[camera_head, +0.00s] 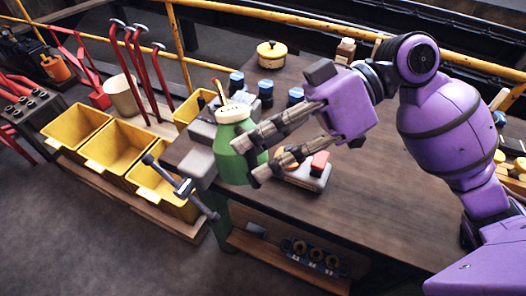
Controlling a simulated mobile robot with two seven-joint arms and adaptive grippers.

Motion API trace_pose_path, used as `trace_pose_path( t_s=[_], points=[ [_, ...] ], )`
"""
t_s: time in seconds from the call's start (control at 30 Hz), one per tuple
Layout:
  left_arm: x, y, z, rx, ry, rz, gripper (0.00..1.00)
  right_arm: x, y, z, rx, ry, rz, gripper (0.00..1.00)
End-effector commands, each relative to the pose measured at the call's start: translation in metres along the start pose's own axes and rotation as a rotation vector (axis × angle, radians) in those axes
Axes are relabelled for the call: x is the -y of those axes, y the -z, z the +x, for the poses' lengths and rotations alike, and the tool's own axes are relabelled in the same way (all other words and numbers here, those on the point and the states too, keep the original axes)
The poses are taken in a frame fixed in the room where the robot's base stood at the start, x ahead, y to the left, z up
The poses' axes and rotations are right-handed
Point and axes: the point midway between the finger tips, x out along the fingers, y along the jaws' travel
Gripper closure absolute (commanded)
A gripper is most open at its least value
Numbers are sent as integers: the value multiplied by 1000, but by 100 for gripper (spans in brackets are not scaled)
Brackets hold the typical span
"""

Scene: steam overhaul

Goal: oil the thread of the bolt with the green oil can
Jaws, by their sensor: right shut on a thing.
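The green oil can (230,160) is at the left end of the workbench, with a pale top. My right gripper (248,163) reaches in from the right and is shut on the can, with its two dark fingers against the can's side. A grey vise (198,167) with a dark bar handle sits at the bench's left corner, just left of the can. I cannot make out the bolt or its thread; the can and fingers cover part of that area. My left gripper is not in view.
The workbench (370,205) is clear at its front middle. Yellow bins (124,146) and red long-handled tools stand to the left.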

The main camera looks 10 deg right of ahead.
Motion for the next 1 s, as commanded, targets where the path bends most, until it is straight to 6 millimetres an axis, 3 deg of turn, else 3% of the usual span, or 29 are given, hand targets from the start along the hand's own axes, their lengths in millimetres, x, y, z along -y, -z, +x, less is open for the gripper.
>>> trace_pose_path(
  t_s=[0.2,0.47,1.0],
  points=[
    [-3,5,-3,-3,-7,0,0,2,14,-6,17,36,86,100],
    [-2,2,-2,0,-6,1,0,0,11,-4,17,36,88,100],
    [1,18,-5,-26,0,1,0,2,16,-6,22,45,112,100]
  ],
)
